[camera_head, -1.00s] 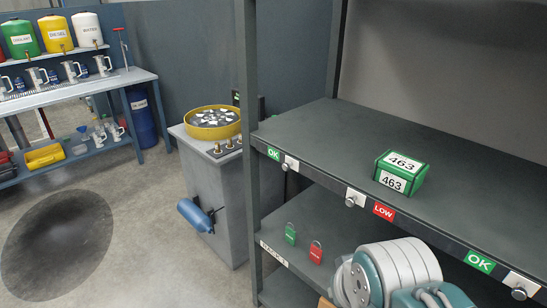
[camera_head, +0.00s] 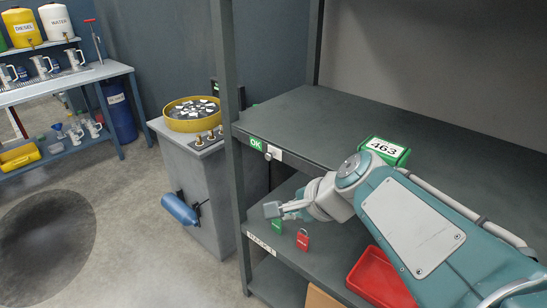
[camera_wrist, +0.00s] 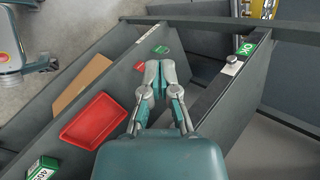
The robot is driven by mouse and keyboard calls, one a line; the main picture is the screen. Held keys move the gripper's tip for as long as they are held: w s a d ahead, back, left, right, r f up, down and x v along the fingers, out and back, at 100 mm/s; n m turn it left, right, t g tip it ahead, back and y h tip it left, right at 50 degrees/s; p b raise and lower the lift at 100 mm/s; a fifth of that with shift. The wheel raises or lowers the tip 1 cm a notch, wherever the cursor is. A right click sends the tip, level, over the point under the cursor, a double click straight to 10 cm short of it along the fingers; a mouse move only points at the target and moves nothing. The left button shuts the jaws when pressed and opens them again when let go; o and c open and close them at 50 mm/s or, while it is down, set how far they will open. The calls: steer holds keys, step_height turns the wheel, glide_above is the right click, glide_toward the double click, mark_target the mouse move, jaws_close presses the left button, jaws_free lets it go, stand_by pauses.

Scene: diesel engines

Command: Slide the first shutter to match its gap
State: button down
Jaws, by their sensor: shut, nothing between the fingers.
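The first shutter (camera_head: 275,154) is a small pale plate with a round metal knob on the upper shelf's front edge. It sits just right of a green OK label (camera_head: 256,144). In the wrist view its knob (camera_wrist: 233,64) shows near the OK label (camera_wrist: 246,47), at the upper right. My gripper (camera_head: 272,210) is shut and empty, below the shutter in the picture and apart from it. In the wrist view my gripper (camera_wrist: 158,66) points up the picture, left of the knob. My arm hides the other shutters in the head view.
A green padlock (camera_head: 277,226), a red padlock (camera_head: 302,240) and a red tray (camera_head: 380,280) are on the lower shelf. A shelf post (camera_head: 230,140) stands left of the shutter. A grey cabinet (camera_head: 190,180) stands further left.

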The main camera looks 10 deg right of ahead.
steer(key=w+d+r+m+t, duration=0.1)
steer(key=w+d+m+t, duration=0.1)
steer(key=w+d+m, duration=0.2)
steer(key=w+d+r+m+t, duration=0.1)
steer(key=w+d+m, duration=0.3)
steer(key=w+m, duration=0.5)
steer(key=m+t, duration=0.1)
steer(key=m, duration=0.2)
steer(key=shift+d+y, duration=0.2)
steer(key=shift+y, duration=0.1)
steer(key=shift+a, duration=0.1)
glide_toward(271, 157)
steer(key=x, duration=0.8)
steer(key=shift+a, duration=0.1)
